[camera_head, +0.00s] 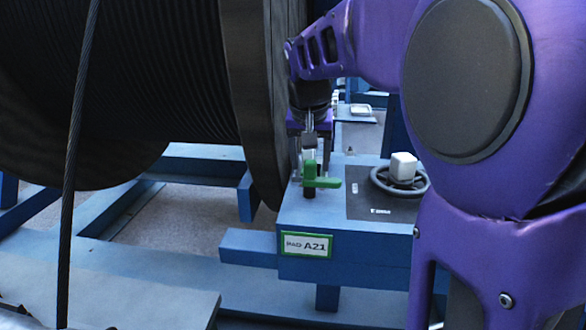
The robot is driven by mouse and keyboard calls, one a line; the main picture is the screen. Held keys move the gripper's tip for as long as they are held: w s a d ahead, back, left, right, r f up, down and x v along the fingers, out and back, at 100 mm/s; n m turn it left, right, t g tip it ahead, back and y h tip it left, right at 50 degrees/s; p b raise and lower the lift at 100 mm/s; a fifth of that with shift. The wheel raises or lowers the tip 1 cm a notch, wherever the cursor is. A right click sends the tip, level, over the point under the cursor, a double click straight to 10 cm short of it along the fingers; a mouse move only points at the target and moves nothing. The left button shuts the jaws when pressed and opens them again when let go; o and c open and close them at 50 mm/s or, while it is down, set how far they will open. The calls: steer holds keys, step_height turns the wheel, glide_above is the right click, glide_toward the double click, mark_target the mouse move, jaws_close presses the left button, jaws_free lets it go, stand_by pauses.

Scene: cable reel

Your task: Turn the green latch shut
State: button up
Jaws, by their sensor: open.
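The green latch (322,182) is a small L-shaped handle on a dark post, standing on top of the blue box marked A21 (350,235). One part of the latch stands up and one part points right. My gripper (303,165) is open and points down just behind and left of the latch, close to it. Its fingers are thin and grey, and partly hidden by the latch. I cannot tell whether they touch it.
A large black cable reel (272,100) stands right beside my gripper on the left. A handwheel with a white knob (403,167) is on the box, right of the latch. A dark cable (72,170) hangs at the left. Blue frame beams (180,165) lie below the reel.

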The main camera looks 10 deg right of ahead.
steer(key=shift+w+f, duration=0.25)
steer(key=shift+f, duration=0.3)
steer(key=shift+c, duration=0.3)
jaws_close()
